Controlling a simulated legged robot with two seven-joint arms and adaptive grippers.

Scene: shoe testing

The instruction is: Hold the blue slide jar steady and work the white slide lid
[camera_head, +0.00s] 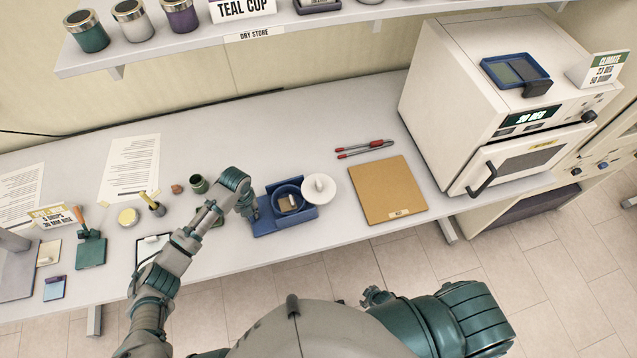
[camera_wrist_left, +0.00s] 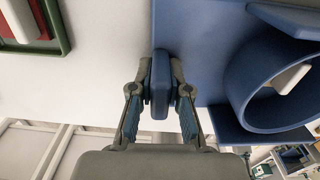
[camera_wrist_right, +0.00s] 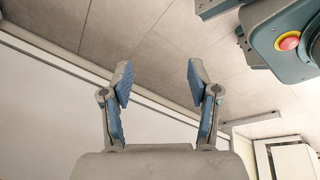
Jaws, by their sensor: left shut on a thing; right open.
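The blue slide jar (camera_head: 277,190) is a round open cup on a blue base (camera_head: 268,229); a pale slide-like piece (camera_head: 291,203) shows inside. The jar also shows in the left wrist view (camera_wrist_left: 236,92). The white slide lid (camera_head: 319,186), a disc with a knob, is off the jar, at its right by the base's right end; what it rests on is unclear. My left gripper (camera_head: 254,212) is at the base's left end, shut on a blue upright tab (camera_wrist_left: 161,85) beside the jar. My right gripper (camera_wrist_right: 160,82) is open and empty, away from the jar, above the floor by the bench edge.
A brown board (camera_head: 388,190) lies right of the lid, with red-handled tongs (camera_head: 365,149) behind it. A white oven (camera_head: 500,100) stands at the right. A small dark green jar (camera_head: 198,183) stands behind my left arm. A shelf (camera_head: 200,38) overhangs the back.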

